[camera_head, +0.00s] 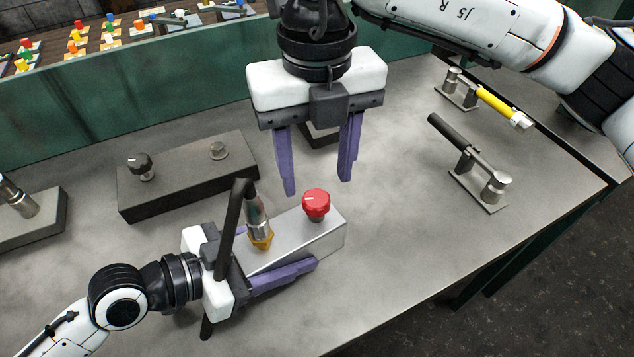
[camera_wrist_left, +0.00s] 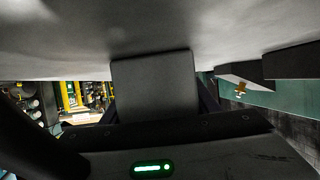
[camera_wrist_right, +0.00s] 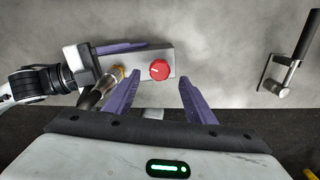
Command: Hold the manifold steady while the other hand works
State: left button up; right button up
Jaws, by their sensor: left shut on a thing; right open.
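The manifold (camera_head: 325,237) is a silver block on the table, with a red knob (camera_head: 316,203) on its right end and a metal fitting with a brass-coloured collar (camera_head: 260,240) on its left. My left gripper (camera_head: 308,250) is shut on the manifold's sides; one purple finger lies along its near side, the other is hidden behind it. The block also fills the space between the fingers in the left wrist view (camera_wrist_left: 155,85). My right gripper (camera_head: 318,184) is open and empty, pointing down above and behind the red knob. The right wrist view shows the knob (camera_wrist_right: 160,70) between its fingertips.
A dark block (camera_head: 190,180) with a black knob stands behind left. A black-handled lever fixture (camera_head: 480,185) and a yellow-handled one (camera_head: 495,105) stand at right. A black bar (camera_head: 230,230) crosses my left gripper. The front right tabletop is clear.

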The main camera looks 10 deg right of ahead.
aim_at(317, 198)
notch_tip(317, 198, up, 8)
jog(key=shift+f, duration=0.2)
pick_arm(q)
jog(key=o, duration=1.6)
jog(key=shift+a, duration=0.1)
jog(key=v, duration=1.2)
